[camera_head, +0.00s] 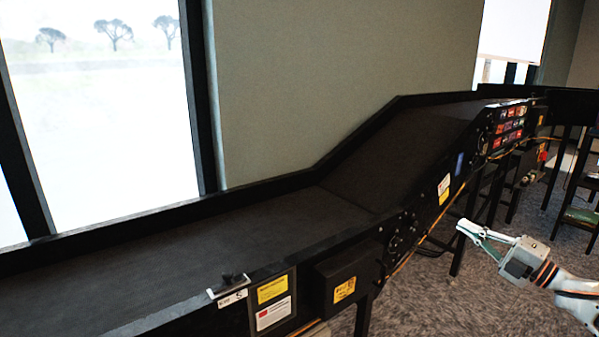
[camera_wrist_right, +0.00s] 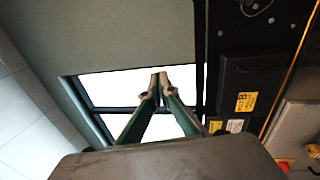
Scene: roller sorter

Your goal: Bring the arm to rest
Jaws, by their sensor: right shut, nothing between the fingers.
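My right gripper (camera_head: 462,228) comes in from the lower right in the head view. It is in the air over the carpet, in front of the conveyor's side and apart from it. Its fingers are shut and hold nothing. In the right wrist view the fingertips (camera_wrist_right: 160,82) meet in front of a bright window, with nothing between them. My left gripper is not in either view.
A black conveyor (camera_head: 190,255) runs from the lower left, then slopes up to the right, and its belt looks empty. A black box (camera_head: 345,280) juts from its side. A button panel (camera_head: 507,128) sits farther along. Open carpet (camera_head: 425,300) lies below my right gripper.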

